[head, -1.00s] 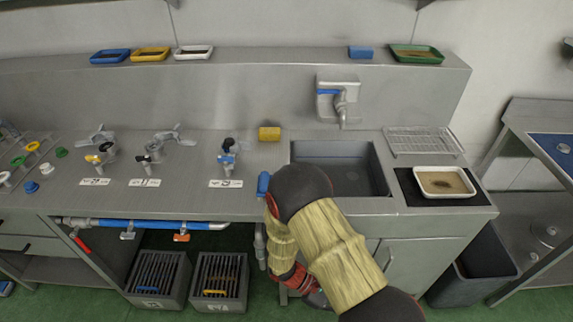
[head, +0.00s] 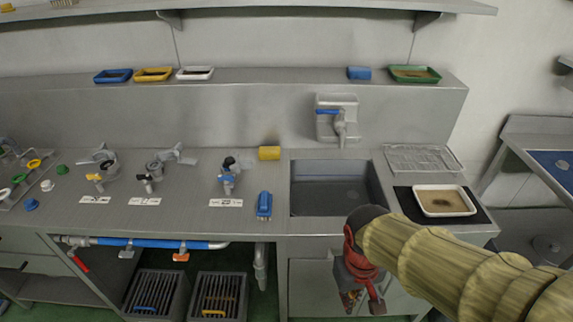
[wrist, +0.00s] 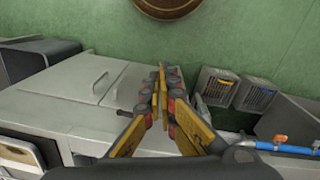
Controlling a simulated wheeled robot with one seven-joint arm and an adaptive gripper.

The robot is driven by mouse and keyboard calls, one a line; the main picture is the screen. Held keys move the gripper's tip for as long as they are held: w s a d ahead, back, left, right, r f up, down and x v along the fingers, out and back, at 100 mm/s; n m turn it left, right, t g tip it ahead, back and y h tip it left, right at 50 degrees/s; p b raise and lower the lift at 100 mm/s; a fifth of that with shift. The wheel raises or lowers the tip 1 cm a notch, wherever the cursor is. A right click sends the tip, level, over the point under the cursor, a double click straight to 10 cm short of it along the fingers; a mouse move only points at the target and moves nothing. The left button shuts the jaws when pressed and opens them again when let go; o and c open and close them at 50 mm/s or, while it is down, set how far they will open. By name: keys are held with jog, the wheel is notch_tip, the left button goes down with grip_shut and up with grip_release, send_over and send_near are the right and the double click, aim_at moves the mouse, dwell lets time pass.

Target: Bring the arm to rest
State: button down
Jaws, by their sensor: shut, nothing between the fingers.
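My arm reaches in from the lower right in the head view. My gripper (head: 354,298) hangs down in front of the counter's cabinet doors, below the sink (head: 330,188). In the wrist view my gripper (wrist: 160,68) shows with its yellow and dark fingers together and nothing between them. It points out over the green floor (wrist: 225,40), beside the cabinet front (wrist: 70,100). It appears to touch nothing, though the exact gap to the cabinet is hard to tell.
A blue brush (head: 264,205) and a yellow block (head: 269,153) lie on the counter (head: 180,215) left of the sink. A white tray (head: 442,213) stands on a black mat at right. Slatted crates (head: 218,293) stand below. A side table (head: 530,140) is at right.

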jog(key=s+d+r+m+t, duration=0.1)
jog(key=d+r+t, duration=0.1)
jog(key=r, duration=0.5)
jog(key=s+d+r+m+t, duration=0.1)
jog(key=d+r+t, duration=0.1)
jog(key=r, duration=0.4)
jog(key=shift+s+d+r+m+t, duration=0.2)
jog(key=shift+d+r+m+t, duration=0.15)
jog(key=shift+t, duration=0.35)
jog(key=c, duration=2.6)
grip_release()
